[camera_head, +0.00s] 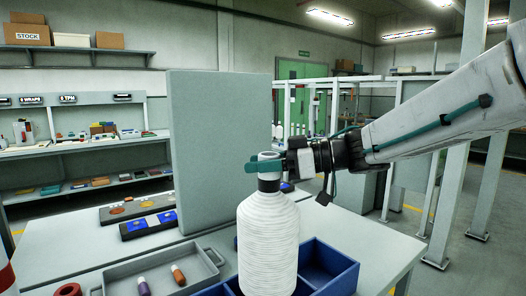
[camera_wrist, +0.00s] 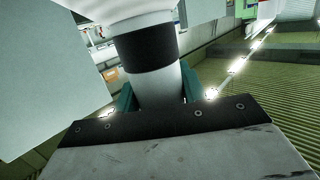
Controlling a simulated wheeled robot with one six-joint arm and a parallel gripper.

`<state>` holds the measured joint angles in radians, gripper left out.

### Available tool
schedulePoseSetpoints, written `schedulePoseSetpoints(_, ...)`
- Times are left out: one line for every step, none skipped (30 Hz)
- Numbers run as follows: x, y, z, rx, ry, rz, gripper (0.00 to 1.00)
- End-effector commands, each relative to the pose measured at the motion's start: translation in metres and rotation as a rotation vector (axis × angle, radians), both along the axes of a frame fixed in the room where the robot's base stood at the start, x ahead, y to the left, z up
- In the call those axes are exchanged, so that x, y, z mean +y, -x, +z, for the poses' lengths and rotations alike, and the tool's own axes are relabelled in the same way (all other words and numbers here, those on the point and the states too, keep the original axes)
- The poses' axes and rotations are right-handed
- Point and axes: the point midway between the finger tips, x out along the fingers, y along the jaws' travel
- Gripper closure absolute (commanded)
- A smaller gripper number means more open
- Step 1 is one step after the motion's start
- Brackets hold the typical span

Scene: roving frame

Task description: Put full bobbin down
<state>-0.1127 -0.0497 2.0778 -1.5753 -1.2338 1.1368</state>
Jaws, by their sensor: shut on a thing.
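The full bobbin (camera_head: 267,240) is a large upright bottle shape wound with white yarn, with a black band and a pale top at its neck. My gripper (camera_head: 266,166) comes in from the right and is shut on the bobbin's neck with its teal fingers. In the wrist view the bobbin (camera_wrist: 148,50) shows its black band and pale neck, with the teal fingers on both sides. The bobbin stands in front of, or over, a blue divided bin (camera_head: 338,270). Its base is cut off by the lower picture edge, so I cannot tell whether it touches anything.
A tall grey panel (camera_head: 215,150) stands on the table behind the bobbin. A grey tray (camera_head: 125,275) with a purple and an orange small bobbin lies at left, beside a dark red ring (camera_head: 68,290). Flat holders with orange and blue pads (camera_head: 150,222) lie behind it. Bare table shows at right (camera_head: 385,240).

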Motion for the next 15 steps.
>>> schedulePoseSetpoints(0.000, 0.000, -0.006, 0.001, -0.002, 0.000, 1.00)
schedulePoseSetpoints(0.000, 0.000, -0.010, 0.001, -0.002, 0.000, 1.00)
schedulePoseSetpoints(0.000, 0.000, -0.014, 0.001, -0.002, -0.001, 1.00)
schedulePoseSetpoints(0.000, -0.001, -0.016, 0.000, -0.003, -0.001, 1.00)
schedulePoseSetpoints(0.000, -0.001, -0.018, -0.002, -0.003, -0.001, 1.00)
schedulePoseSetpoints(0.000, -0.001, -0.019, -0.003, -0.003, -0.002, 1.00)
schedulePoseSetpoints(0.000, -0.001, -0.018, -0.003, -0.003, -0.002, 1.00)
schedulePoseSetpoints(-0.001, -0.001, -0.018, -0.003, -0.003, -0.002, 1.00)
schedulePoseSetpoints(-0.001, -0.001, -0.018, -0.003, -0.003, -0.002, 1.00)
schedulePoseSetpoints(-0.001, -0.001, -0.018, -0.003, -0.003, -0.002, 1.00)
schedulePoseSetpoints(-0.001, 0.000, -0.018, -0.003, -0.003, -0.002, 1.00)
schedulePoseSetpoints(-0.001, 0.000, -0.018, -0.003, -0.003, -0.002, 1.00)
schedulePoseSetpoints(-0.001, -0.001, -0.018, -0.003, -0.003, -0.002, 1.00)
schedulePoseSetpoints(-0.001, 0.000, -0.019, -0.003, -0.003, -0.002, 1.00)
schedulePoseSetpoints(-0.001, 0.000, -0.020, -0.002, -0.003, -0.002, 1.00)
